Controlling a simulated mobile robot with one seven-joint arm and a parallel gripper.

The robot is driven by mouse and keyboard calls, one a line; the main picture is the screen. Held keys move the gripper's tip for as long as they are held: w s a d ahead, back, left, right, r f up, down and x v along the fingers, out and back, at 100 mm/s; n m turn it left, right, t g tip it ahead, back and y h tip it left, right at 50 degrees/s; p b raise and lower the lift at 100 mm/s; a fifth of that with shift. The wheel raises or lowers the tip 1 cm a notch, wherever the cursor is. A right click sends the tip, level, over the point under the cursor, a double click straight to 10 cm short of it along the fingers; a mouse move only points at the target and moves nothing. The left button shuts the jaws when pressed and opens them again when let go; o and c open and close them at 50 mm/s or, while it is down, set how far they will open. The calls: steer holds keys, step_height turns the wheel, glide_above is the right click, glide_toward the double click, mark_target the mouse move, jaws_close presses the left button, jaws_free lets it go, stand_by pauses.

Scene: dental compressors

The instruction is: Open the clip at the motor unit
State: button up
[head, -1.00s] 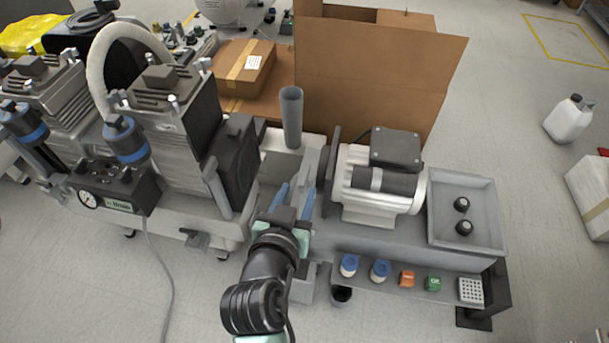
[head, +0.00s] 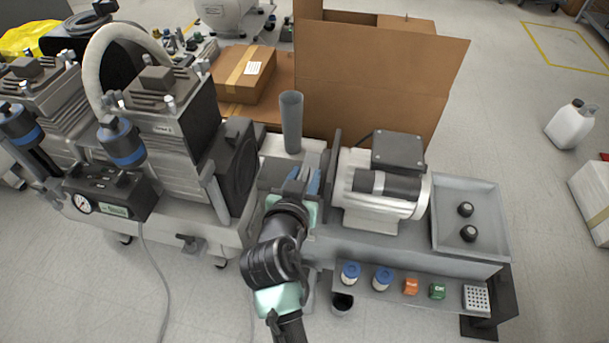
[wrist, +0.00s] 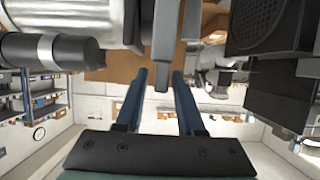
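The motor unit (head: 350,208) is a white ribbed motor with a dark box on top, standing on the grey bench right of my gripper. A black cylinder (head: 399,187) with a silver band (head: 379,182) lies along its side; the band also shows at left in the wrist view (wrist: 47,48). I cannot tell for certain which part is the clip. My gripper (head: 305,178) has two blue fingers, open and apart in the wrist view (wrist: 157,78), left of the motor. A grey upright tube (head: 291,122) stands behind the gripper; in the inverted wrist view a grey post shows between the fingers.
Compressors (head: 170,125) crowd the left. A large open cardboard box (head: 385,75) stands behind the motor. A grey tray (head: 470,200) with two black knobs is at right. A front shelf (head: 395,292) holds blue-capped jars, an orange and a green block.

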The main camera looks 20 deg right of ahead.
jaws_close()
steer(key=shift+r+n+y+p, duration=0.1)
steer(key=shift+n+y+p, duration=0.3)
steer(key=shift+p, duration=0.4)
steer(key=shift+r+n+t+y+p, duration=0.1)
steer(key=shift+n+t+y+p, duration=0.55)
steer(key=shift+p, duration=0.4)
steer(key=shift+f+n+t+y+p, duration=0.25)
steer(key=shift+n+t+y, duration=0.2)
steer(key=shift+n+y, duration=0.75)
steer(key=n+y+b, duration=0.2)
steer(key=y+b, duration=0.1)
steer(key=n+y+b, duration=0.1)
steer(key=n, duration=0.1)
steer(key=shift+d+f+y+b, duration=0.1)
steer(key=shift+f+y+b, duration=0.15)
steer(key=shift+y+b, duration=0.1)
steer(key=n+g+y+b, duration=0.1)
steer(key=n+y+b, duration=0.2)
steer(key=y+b, duration=0.1)
steer(key=shift+r+n, duration=0.1)
steer(key=shift+n, duration=0.25)
steer(key=shift+r+n+g+y+b, duration=0.1)
steer(key=shift+n+g+y+b, duration=1.65)
steer(key=shift+n+y, duration=0.35)
